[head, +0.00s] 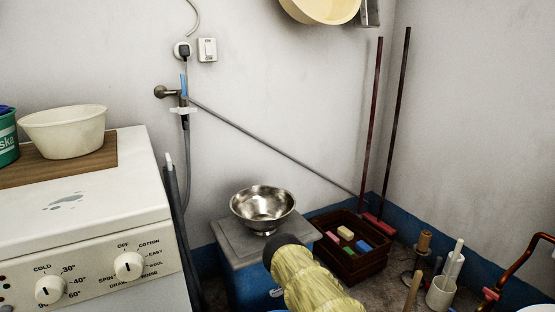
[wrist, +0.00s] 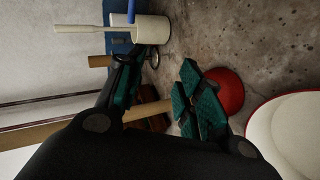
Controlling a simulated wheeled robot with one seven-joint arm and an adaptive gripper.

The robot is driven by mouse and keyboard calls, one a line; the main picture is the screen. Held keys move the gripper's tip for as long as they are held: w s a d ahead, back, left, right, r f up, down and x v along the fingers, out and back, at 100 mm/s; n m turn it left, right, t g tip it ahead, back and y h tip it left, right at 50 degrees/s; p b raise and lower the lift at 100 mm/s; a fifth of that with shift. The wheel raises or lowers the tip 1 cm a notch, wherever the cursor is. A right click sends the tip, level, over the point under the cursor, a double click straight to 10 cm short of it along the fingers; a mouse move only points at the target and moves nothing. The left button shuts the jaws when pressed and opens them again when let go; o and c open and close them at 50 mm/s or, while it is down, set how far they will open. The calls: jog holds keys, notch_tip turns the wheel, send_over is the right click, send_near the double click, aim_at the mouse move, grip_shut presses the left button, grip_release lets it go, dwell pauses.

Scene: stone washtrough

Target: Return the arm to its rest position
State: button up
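My gripper (wrist: 160,92) shows in the wrist view, with its two dark fingers and green pads spread apart. A wooden handle (wrist: 148,112) shows in the gap between the fingers, and a red dome (wrist: 226,90) lies beyond the right finger. They look like one plunger, but the finger hides where they meet. No grip on the handle is visible. In the head view, a pale yellow section of my arm (head: 308,282) rises at the bottom centre. The gripper itself is out of that view.
A washing machine (head: 75,235) stands left. A steel bowl (head: 263,208) sits on a grey-topped blue box. A dark crate (head: 352,262) with coloured blocks stands by the wall. A white brush holder (head: 440,294) and a wooden stick (head: 413,291) are at lower right.

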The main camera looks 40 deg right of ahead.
jog(key=w+a+r+y+p, duration=0.2)
jog(key=w+a+r+p, duration=0.15)
jog(key=a+p, duration=0.4)
jog(key=w+a+r+m+y+p, duration=0.15)
jog(key=a+r+p, duration=0.25)
jog(key=a, duration=0.7)
jog(key=w+a+r+y+p, duration=0.3)
jog(key=a+r+p, duration=0.15)
jog(key=a, duration=0.45)
jog(key=a+r+g+y+p, duration=0.1)
jog(key=a+r+y+p, duration=0.2)
jog(key=a+r+p, duration=0.6)
jog(key=w+a+r+n+g+y+p, duration=0.1)
jog(key=a+r+y+p, duration=0.2)
jog(key=a+r+p, duration=0.6)
jog(key=a+r, duration=0.5)
jog(key=a, duration=0.4)
jog(key=shift+w+a, duration=0.3)
jog(key=shift+a, duration=0.05)
jog(key=shift+s+d, duration=0.1)
jog(key=shift+d, duration=0.05)
